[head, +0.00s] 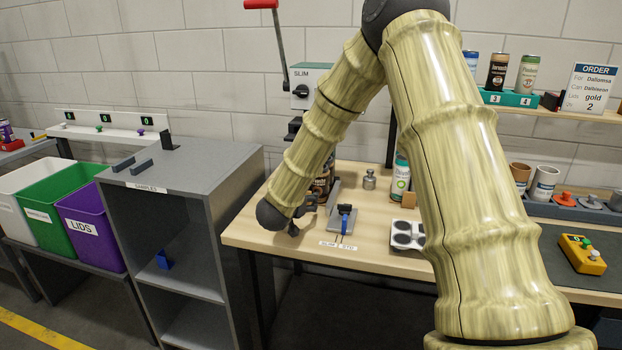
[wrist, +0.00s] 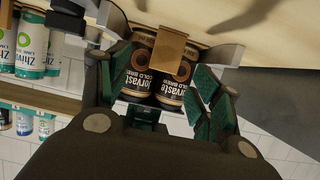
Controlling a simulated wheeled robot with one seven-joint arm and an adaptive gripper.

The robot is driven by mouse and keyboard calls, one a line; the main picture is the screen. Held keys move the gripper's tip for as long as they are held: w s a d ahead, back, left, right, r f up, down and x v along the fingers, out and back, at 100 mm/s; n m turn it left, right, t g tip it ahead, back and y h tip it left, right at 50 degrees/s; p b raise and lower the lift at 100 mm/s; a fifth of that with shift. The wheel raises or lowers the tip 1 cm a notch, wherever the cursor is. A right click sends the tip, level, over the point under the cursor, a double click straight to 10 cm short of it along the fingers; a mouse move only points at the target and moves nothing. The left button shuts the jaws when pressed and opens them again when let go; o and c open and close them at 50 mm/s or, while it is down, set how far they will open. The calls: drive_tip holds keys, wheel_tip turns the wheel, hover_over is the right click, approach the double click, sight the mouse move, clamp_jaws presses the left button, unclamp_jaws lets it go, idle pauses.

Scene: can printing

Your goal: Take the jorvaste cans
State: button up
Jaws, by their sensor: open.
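Two dark jorvaste cans stand side by side in the wrist view, the left can (wrist: 138,76) and the right can (wrist: 171,88), with white "Jorvaste cold brew" labels. A brown tab (wrist: 168,52) covers part of their upper side. My gripper (wrist: 160,95) is open, with its green-padded fingers on either side of the pair; I cannot tell whether the pads touch them. In the head view, the dark cans (head: 322,184) stand on the wooden table (head: 240,228), partly hidden behind my arm. My gripper (head: 304,216) is low at the table's left end.
A blue-handled fixture (head: 345,220) and a metal weight (head: 369,180) are right of the cans. A green-and-white can (head: 400,178) and a white tray (head: 406,236) lie farther right.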

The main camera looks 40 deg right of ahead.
drive_tip(key=shift+w+d+f, duration=0.35)
drive_tip(key=shift+w+f, duration=0.05)
drive_tip(key=shift+w, duration=0.1)
drive_tip(key=shift+w+d, duration=0.4)
drive_tip(key=shift+d, duration=0.05)
drive_tip(key=shift+w+p+x, duration=0.2)
drive_tip(key=shift+p+x, duration=0.35)
drive_tip(key=shift+x, duration=1.35)
drive_tip(key=shift+a, duration=0.15)
drive_tip(key=c, duration=1.1)
